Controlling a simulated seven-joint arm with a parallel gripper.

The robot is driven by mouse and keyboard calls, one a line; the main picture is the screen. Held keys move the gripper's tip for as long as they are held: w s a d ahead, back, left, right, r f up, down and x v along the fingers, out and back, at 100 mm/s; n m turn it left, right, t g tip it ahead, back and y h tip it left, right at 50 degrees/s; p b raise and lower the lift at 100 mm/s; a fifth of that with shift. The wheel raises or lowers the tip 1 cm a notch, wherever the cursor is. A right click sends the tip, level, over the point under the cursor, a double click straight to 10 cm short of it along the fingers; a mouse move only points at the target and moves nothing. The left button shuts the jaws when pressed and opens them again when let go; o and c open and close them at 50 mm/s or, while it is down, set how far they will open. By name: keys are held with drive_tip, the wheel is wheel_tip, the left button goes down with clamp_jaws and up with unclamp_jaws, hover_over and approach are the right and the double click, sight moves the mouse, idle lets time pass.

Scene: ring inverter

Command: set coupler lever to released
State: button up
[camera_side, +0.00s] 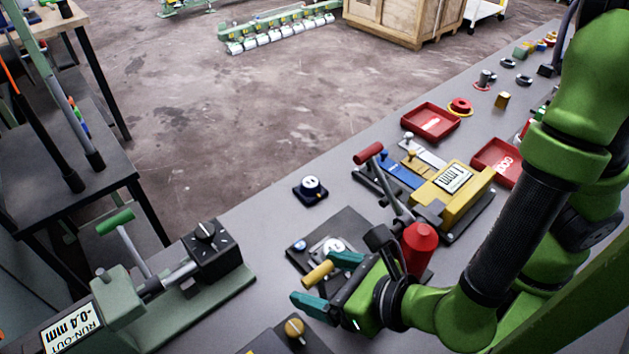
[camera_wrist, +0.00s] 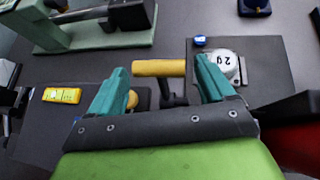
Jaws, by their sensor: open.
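A lever with a yellow cylindrical handle (camera_side: 318,273) stands on a dark base plate; no label naming it as the coupler lever is readable. My gripper (camera_side: 313,277) is open, with its teal fingertips on either side of this handle. In the wrist view, the yellow handle (camera_wrist: 158,68) lies crosswise between the fingertips (camera_wrist: 161,66), with a gap at the left finger and a smaller one at the right. A dark stem runs down from the handle. The lower part of the lever is partly hidden by my gripper in the side view.
A round gauge (camera_wrist: 224,65) sits on the plate beside the lever. A red cylinder (camera_side: 420,247) stands close behind my gripper. A red-handled lever (camera_side: 368,153) and yellow box (camera_side: 452,186) are farther back. A green run-out fixture (camera_side: 120,293) is at left.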

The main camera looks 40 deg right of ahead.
drive_tip(key=shift+w+g, duration=0.8)
drive_tip(key=shift+g, duration=0.3)
drive_tip(key=w+g, duration=0.1)
drive_tip(key=g, duration=0.2)
drive_tip(key=shift+w+f+m, duration=0.3)
drive_tip(key=shift+w+f, duration=0.05)
drive_tip(key=shift+w+d+f+g, duration=0.1)
drive_tip(key=shift+w+f+g, duration=0.3)
drive_tip(key=shift+g, duration=0.45)
drive_tip(key=shift+w+f+g, duration=0.3)
drive_tip(key=shift+w+g, duration=0.1)
drive_tip(key=shift+g, duration=0.45)
drive_tip(key=g, duration=0.1)
drive_tip(key=f+g, duration=0.1)
drive_tip(key=shift+w+f+m+g, duration=0.1)
drive_tip(key=shift+w+m+g, duration=0.2)
drive_tip(key=shift+w+m, duration=0.1)
drive_tip(key=v, duration=1.7)
drive_tip(key=s+d+r+n+t, duration=0.1)
drive_tip(key=d+r+n+t, duration=0.1)
drive_tip(key=d+n, duration=0.8)
drive_tip(key=s+d+r+n+t, duration=0.1)
drive_tip(key=d+n+t, duration=0.4)
drive_tip(key=n, duration=1.6)
drive_tip(key=d, duration=0.5)
drive_tip(key=shift+d+r+n+h, duration=0.3)
drive_tip(key=shift+r+n, duration=0.05)
drive_tip(key=shift+n, duration=0.05)
